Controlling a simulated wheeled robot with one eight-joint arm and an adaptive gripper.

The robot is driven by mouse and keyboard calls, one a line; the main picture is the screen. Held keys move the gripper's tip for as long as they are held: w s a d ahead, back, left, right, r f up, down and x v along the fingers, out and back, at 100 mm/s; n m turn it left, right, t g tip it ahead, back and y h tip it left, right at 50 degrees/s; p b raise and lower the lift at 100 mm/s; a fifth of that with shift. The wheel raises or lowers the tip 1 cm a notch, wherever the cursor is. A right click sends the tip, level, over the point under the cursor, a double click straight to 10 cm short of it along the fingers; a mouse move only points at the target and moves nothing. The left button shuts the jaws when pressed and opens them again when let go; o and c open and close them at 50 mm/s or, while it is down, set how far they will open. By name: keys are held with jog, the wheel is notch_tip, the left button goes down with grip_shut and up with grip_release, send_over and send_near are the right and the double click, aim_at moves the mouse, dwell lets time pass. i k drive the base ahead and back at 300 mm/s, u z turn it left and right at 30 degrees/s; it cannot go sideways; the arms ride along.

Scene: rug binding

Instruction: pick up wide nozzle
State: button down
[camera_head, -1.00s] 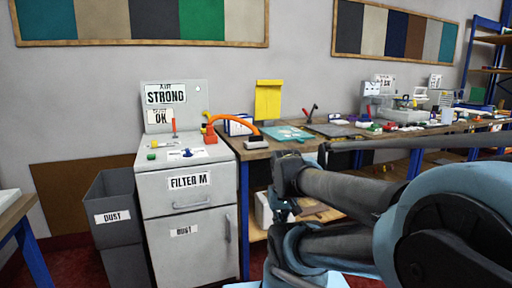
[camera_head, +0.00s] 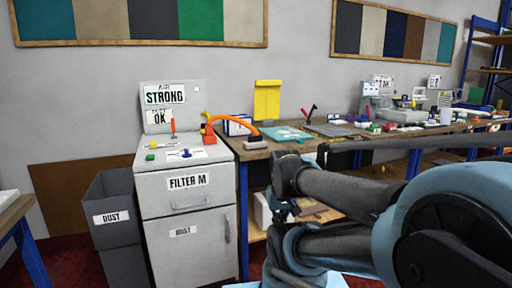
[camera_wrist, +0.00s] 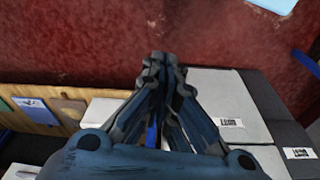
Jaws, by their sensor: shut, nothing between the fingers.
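In the head view an orange hose (camera_head: 232,120) arcs from the top of the grey filter cabinet (camera_head: 187,200) to the bench. A grey wide nozzle (camera_head: 256,145) lies at its end near the bench's left edge. My gripper (camera_wrist: 163,62) shows in the wrist view with its fingers together and nothing between them. It points toward the red floor, away from the nozzle. I cannot make out the nozzle in the wrist view. In the head view my arm is folded in front of the bench and I cannot clearly pick out the fingertips.
The wooden bench (camera_head: 290,145) holds a teal mat (camera_head: 287,133), a dark tray (camera_head: 332,130) and several small items at the right. A grey dust bin (camera_head: 112,219) stands left of the cabinet. Red floor (camera_wrist: 90,45) is clear in the wrist view.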

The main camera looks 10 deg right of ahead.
aim_at(255, 142)
jog(key=z, duration=2.1)
jog(key=k, duration=0.7)
jog(key=u, duration=1.35)
jog(key=i, duration=1)
jog(key=u, duration=0.05)
